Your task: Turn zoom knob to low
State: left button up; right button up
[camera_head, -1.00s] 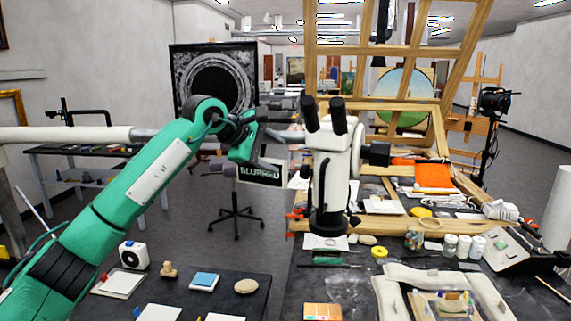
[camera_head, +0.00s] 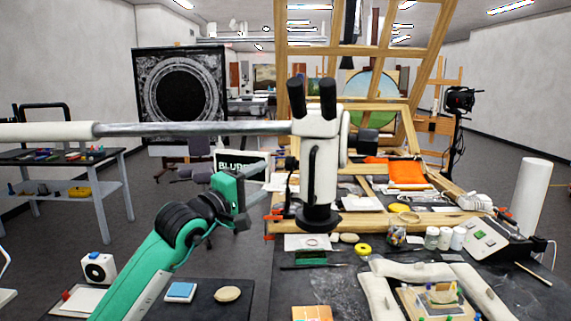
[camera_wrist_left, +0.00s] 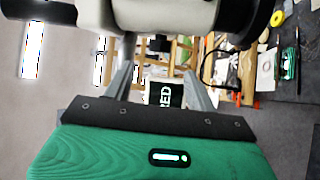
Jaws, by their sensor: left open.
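I cannot tell which part is the zoom knob, and no low mark is readable. My green left gripper (camera_head: 243,200) is left of the microscope's lower body, apart from it. In the left wrist view its grey fingers (camera_wrist_left: 160,62) are spread, with nothing held between them. My right gripper is not in view.
The boom (camera_head: 200,129) crosses above my forearm. The dark worktable (camera_head: 335,290) holds jars, a yellow tape roll (camera_head: 363,249) and padded pieces. A wooden easel (camera_head: 400,130) stands behind the microscope.

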aim_at(286, 166)
pick_arm(q)
jog(key=shift+p+x, duration=1.8)
jog(key=shift+x, duration=3.5)
jog(key=c, duration=1)
